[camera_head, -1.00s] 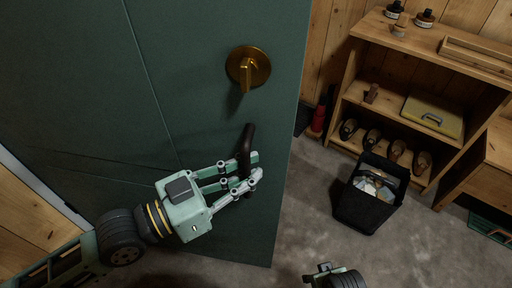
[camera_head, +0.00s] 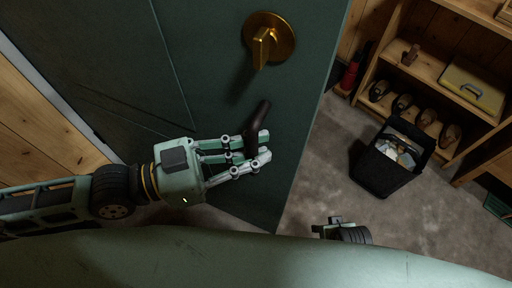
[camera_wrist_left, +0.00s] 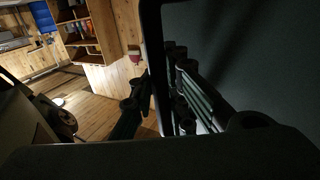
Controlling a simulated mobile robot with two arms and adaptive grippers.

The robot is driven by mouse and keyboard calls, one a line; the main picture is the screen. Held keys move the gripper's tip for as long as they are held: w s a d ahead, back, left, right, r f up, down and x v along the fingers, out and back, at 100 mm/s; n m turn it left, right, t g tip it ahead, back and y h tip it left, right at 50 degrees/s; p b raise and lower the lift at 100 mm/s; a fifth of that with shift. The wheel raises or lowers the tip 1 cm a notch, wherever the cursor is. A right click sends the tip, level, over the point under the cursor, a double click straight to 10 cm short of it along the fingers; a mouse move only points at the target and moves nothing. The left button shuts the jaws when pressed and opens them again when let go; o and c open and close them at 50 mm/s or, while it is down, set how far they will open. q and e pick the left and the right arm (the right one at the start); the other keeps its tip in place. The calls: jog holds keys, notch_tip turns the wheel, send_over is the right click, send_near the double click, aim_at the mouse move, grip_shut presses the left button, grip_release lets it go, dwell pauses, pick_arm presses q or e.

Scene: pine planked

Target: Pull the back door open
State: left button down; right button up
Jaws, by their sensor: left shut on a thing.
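The dark green back door (camera_head: 90,60) fills the left and middle of the head view and stands ajar, with its free edge on the right. A round brass knob plate with a turn piece (camera_head: 268,40) is set high on it. Below is a dark pull handle (camera_head: 262,112). My left gripper (camera_head: 264,148) is shut around the handle's lower part, fingers on both sides of it. The left wrist view shows its dim fingers (camera_wrist_left: 195,95) by the dark door; the handle is unclear there. A small part of my right gripper (camera_head: 342,231) shows at the bottom, its jaws unclear.
Beyond the door's edge is a concrete floor with a black bin (camera_head: 388,165) holding crumpled stuff. A wooden shelf (camera_head: 400,68) with shoes and a yellow case (camera_head: 473,88) stands behind. A plank wall (camera_head: 30,130) is at left.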

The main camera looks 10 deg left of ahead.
pick_arm(q)
jog(key=c, duration=1.8)
grip_release()
jog(key=shift+a+r, duration=0.1)
jog(key=shift+c, duration=0.2)
jog(key=shift+o, duration=0.6)
pick_arm(e)
jog(key=shift+s+f, duration=0.15)
jog(key=shift+s, duration=0.3)
pick_arm(q)
jog(key=v, duration=1.2)
pick_arm(e)
jog(key=shift+w, duration=0.15)
